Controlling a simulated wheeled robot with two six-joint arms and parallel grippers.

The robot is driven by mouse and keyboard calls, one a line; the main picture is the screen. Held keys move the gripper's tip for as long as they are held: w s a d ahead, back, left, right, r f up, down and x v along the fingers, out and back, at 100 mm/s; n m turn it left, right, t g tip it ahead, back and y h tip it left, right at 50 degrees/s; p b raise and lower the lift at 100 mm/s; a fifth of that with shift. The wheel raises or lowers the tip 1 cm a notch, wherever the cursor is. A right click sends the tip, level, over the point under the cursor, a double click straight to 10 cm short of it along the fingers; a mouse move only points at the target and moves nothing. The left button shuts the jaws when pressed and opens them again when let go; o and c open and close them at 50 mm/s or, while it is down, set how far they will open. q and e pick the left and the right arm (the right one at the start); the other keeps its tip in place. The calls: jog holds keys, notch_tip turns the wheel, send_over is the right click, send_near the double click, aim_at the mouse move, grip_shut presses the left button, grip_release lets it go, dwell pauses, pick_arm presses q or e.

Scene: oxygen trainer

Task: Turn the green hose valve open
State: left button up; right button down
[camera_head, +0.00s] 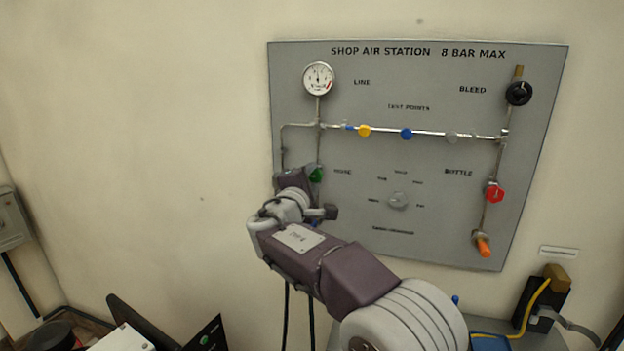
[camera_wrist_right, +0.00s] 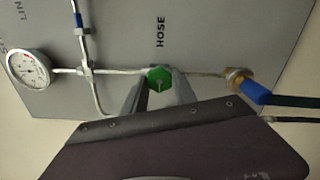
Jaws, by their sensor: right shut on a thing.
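The green hose valve (camera_head: 316,174) is on the left pipe of the grey panel, below the LINE gauge and beside the HOSE label. In the head view my right arm and gripper partly cover it. In the right wrist view the green valve knob (camera_wrist_right: 159,78) sits between the two fingers of my right gripper (camera_wrist_right: 160,92), which is shut on it. A small pale mark shows on the knob's face. A brass fitting with a blue hose end (camera_wrist_right: 245,86) lies further along the same pipe. My left gripper is not in view.
The panel (camera_head: 430,75) also carries a gauge (camera_head: 318,78), a black bleed knob (camera_head: 518,93), a red bottle valve (camera_head: 494,194), an orange fitting (camera_head: 483,246) and coloured test points (camera_head: 405,134).

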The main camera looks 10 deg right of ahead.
jog(key=n, duration=0.4)
jog(key=shift+n+p, duration=0.3)
jog(key=shift+p, duration=0.1)
jog(key=n+p, duration=0.1)
jog(key=n, duration=0.3)
jog(key=shift+d+n+p, duration=0.1)
jog(key=shift+n+p, duration=0.2)
jog(key=shift+p, duration=0.05)
jog(key=n+p, duration=0.2)
jog(key=n, duration=0.2)
jog(key=shift+n, duration=0.3)
jog(key=shift+d+f+n+p, duration=0.1)
jog(key=shift+f+n+p, duration=0.05)
jog(key=shift+n+p, duration=1.65)
jog(key=shift+n+b, duration=0.3)
jog(key=shift+n, duration=0.1)
jog(key=c, duration=1)
grip_release()
